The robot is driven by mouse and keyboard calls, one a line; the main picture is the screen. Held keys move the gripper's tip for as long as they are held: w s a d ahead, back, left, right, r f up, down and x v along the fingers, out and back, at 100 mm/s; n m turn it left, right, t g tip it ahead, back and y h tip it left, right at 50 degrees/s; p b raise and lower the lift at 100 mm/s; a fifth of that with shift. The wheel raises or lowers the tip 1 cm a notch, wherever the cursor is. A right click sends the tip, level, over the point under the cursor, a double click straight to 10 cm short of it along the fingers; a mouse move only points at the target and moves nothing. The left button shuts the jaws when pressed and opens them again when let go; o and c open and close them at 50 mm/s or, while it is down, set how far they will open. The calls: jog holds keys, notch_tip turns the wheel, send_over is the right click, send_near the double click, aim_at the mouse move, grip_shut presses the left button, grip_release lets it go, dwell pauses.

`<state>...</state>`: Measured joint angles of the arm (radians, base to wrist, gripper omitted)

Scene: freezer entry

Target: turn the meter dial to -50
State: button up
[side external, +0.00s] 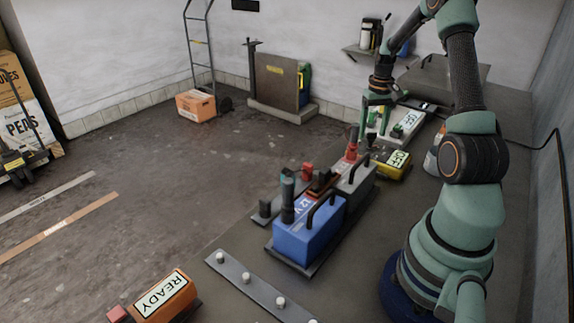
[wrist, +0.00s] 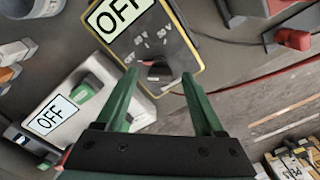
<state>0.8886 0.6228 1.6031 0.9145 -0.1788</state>
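The yellow meter (side external: 393,165) lies on the bench below and to the right of my gripper in the side view, its display reading OFF. In the wrist view the meter (wrist: 187,82) is at the top centre with the OFF display and a dark face with small markings. Its black dial (wrist: 158,72) is near the face's lower edge; I cannot tell exactly where it points. My gripper (wrist: 160,78) is open, with the dial framed between its green fingertips in the wrist view. In the side view my gripper (side external: 375,132) hangs above the bench, apparently apart from the meter.
A white box (wrist: 88,130) with a green switch and an OFF display is left of the meter in the wrist view. A blue battery (side external: 300,240) with red and black clamps stands nearer. An orange READY box (side external: 165,299) is front left. A red cable (wrist: 250,78) runs right.

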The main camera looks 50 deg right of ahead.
notch_tip(320, 180, up, 12)
dwell(0.6)
jog(key=w+a+r+n+t+h, duration=0.1)
jog(key=w+a+r+n, duration=0.15)
jog(key=a, duration=0.65)
jog(key=w+a+r+n+t, duration=0.15)
jog(key=a+r, duration=0.25)
jog(key=a, duration=0.6)
jog(key=s+a+n+t, duration=0.1)
jog(key=s+a+n, duration=0.1)
jog(key=a, duration=0.6)
jog(key=s+a+f+n+t+y, duration=0.1)
jog(key=s+a+n+t, duration=0.1)
jog(key=a, duration=0.7)
jog(key=shift+s+f, duration=0.25)
jog(key=shift+s, duration=0.15)
